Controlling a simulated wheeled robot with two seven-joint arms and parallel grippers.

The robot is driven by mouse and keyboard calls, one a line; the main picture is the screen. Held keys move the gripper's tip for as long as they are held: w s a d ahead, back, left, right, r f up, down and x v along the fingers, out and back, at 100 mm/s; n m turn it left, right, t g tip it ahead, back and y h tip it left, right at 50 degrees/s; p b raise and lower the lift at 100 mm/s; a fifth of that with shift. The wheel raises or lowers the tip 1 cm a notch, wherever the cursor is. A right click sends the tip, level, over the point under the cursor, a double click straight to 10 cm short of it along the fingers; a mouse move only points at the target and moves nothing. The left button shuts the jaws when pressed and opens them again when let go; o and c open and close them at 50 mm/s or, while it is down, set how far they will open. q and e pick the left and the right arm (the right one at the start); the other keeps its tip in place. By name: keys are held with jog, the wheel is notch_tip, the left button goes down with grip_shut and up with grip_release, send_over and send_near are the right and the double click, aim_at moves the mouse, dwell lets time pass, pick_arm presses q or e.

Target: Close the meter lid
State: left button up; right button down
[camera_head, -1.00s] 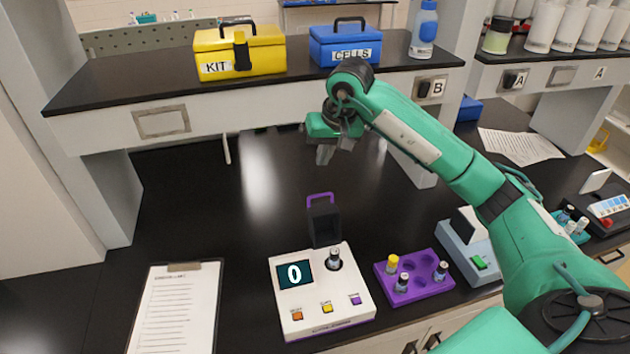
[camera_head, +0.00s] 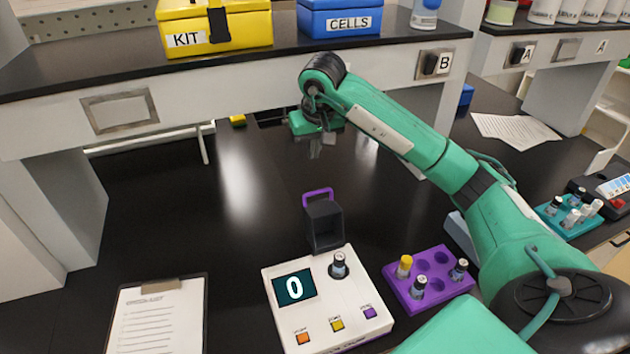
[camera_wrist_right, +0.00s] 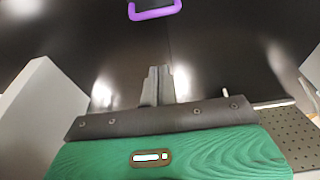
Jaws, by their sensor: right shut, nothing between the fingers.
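The white meter (camera_head: 330,302) stands on the black bench with its screen reading 0. Its dark lid (camera_head: 324,225) stands open at the back edge, with a purple handle (camera_head: 318,192) on top. A dark-capped vial (camera_head: 338,264) stands in the meter's well. My right gripper (camera_head: 316,150) is above the bench, behind and above the lid, apart from it. It is shut and empty. In the right wrist view the shut fingers (camera_wrist_right: 158,84) point towards the purple handle (camera_wrist_right: 155,10), with a gap between. My left gripper is not in view.
A purple rack (camera_head: 428,283) with several vials stands right of the meter. A clipboard (camera_head: 158,318) lies to the left. The bench around the lid is clear.

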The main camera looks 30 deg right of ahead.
notch_tip(320, 180, down, 8)
jog(key=s+p, duration=0.1)
jog(key=p, duration=0.4)
jog(key=shift+s+a+p, duration=0.2)
jog(key=shift+s+p, duration=0.15)
jog(key=shift+s, duration=0.05)
